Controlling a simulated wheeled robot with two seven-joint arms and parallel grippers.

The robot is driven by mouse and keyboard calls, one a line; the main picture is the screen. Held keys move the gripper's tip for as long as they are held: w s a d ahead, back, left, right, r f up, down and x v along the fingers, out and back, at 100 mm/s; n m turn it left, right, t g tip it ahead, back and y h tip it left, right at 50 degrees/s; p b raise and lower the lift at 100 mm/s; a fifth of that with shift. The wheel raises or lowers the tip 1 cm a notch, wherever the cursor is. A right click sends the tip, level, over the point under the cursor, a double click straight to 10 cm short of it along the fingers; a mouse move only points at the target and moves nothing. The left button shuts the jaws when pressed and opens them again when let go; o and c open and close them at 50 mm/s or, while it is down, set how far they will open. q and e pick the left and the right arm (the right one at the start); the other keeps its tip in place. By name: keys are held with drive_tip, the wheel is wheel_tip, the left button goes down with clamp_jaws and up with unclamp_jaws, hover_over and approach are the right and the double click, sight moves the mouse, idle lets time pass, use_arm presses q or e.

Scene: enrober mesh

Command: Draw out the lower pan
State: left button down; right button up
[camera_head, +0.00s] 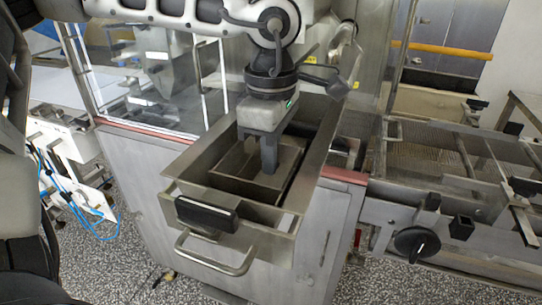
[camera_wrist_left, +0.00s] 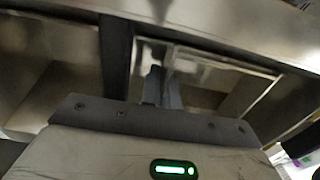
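The lower pan (camera_head: 181,189) is a deep steel box that sticks out of the machine's front at an angle. It has a black grip (camera_head: 207,214) and a bent steel bar handle (camera_head: 215,265) at its front. My left gripper (camera_head: 258,152) points down into the pan's opening, well behind the front handles. Its fingers stand apart in the left wrist view (camera_wrist_left: 142,78), with no object clearly between them. Steel walls (camera_wrist_left: 205,28) surround them there. I cannot tell whether a finger touches a wall. My right gripper is out of view.
A smaller steel compartment (camera_head: 228,160) shows inside the box. A mesh conveyor (camera_head: 435,150) with a black knob (camera_head: 417,243) stands at the right. Glass panels (camera_head: 150,85) stand behind. White fittings with blue hoses (camera_head: 62,150) are at the left. Speckled floor (camera_head: 110,265) is open in front.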

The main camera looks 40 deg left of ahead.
use_arm(q)
drive_tip(key=shift+r+p, duration=1.2)
drive_tip(key=shift+r, duration=3.7)
